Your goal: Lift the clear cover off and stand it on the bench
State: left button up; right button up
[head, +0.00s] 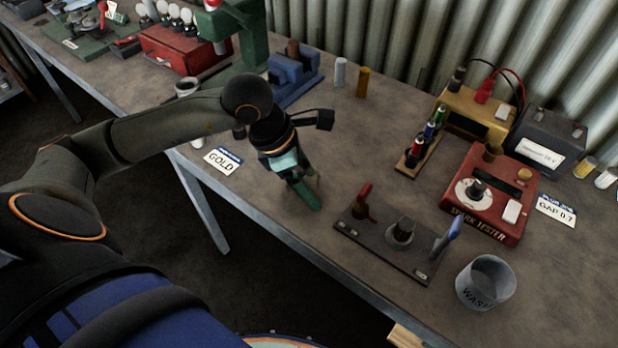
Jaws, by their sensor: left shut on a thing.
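I see no clear cover on the tester. My right gripper is not in view.
A dark plate (372,246) with a red-handled part, a dark post and a blue-handled part lies near the front edge. A grey wash cup (486,283) stands right of it. A rack of coloured tubes (418,157) and a yellow box (471,112) are behind.

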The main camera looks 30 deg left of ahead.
pick_arm(q)
jog(key=shift+f+b, duration=0.25)
jog(key=shift+b, duration=0.2)
dwell(0.3)
jog(key=o, duration=1.2)
jog(key=shift+r, duration=0.1)
jog(key=shift+r+p, duration=2)
jog(key=shift+r, duration=0.95)
